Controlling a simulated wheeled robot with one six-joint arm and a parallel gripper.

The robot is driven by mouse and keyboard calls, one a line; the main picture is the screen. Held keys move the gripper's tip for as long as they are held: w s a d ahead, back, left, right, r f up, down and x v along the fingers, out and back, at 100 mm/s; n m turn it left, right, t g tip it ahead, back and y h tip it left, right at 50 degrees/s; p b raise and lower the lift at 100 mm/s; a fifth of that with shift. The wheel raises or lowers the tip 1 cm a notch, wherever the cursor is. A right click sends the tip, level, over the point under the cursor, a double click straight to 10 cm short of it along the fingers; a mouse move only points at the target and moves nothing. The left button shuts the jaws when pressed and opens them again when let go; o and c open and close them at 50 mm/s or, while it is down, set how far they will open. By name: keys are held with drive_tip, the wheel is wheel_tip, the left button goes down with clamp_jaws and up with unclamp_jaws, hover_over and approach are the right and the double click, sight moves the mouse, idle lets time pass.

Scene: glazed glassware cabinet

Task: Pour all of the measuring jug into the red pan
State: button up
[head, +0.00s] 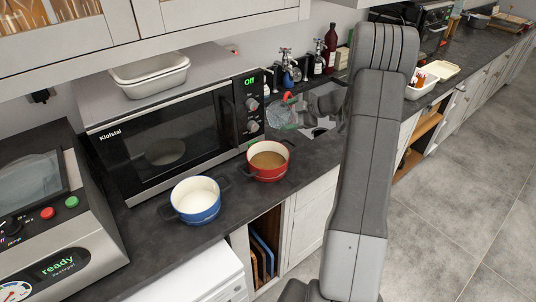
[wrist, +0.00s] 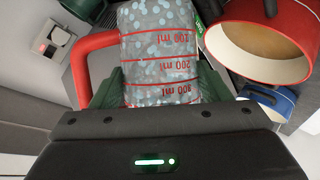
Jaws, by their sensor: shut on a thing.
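The measuring jug (wrist: 160,45) is clear, with red ml lines and a red handle (wrist: 92,52). Pale blue-white specks show through its wall. In the wrist view my gripper (wrist: 158,88) has its dark green fingers on both sides of the jug. In the head view the jug (head: 284,114) looks tilted and is held behind and right of the red pan, partly lost against the background. The red pan (head: 268,174) stands on the counter, tan-brown inside; whether that is contents is unclear. It also shows at the wrist view's upper right (wrist: 258,48).
A blue pan (head: 196,214) with a pale inside stands left of the red pan. A microwave (head: 165,140) stands behind both, with a white dish (head: 150,75) on top. Bottles (head: 329,45) stand behind the jug. Dark counter (head: 232,172) shows between the pans.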

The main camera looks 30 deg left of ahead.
drive_tip(key=shift+w+r+m+g, duration=0.15)
drive_tip(key=shift+w+m+g, duration=0.15)
drive_tip(key=shift+w, duration=0.1)
drive_tip(key=shift+w+m+g, duration=0.7)
drive_tip(key=shift+w+g, duration=0.2)
drive_tip(key=shift+w, duration=0.15)
drive_tip(key=shift+w+a+f+m+g+y, duration=0.1)
drive_tip(key=shift+w+f+m+g, duration=0.1)
drive_tip(key=shift+w+m+g, duration=0.2)
drive_tip(key=shift+w+d+f+m+g+y, duration=0.1)
drive_tip(key=shift+w+f+m+g, duration=0.1)
drive_tip(key=shift+w+m+g, duration=0.2)
drive_tip(key=shift+w+a+f+m+g+y, duration=0.1)
drive_tip(key=shift+w+f+m+g, duration=0.1)
drive_tip(key=shift+w+m+g, duration=0.15)
drive_tip(key=shift+r, duration=2.5)
drive_tip(key=shift+w, duration=0.1)
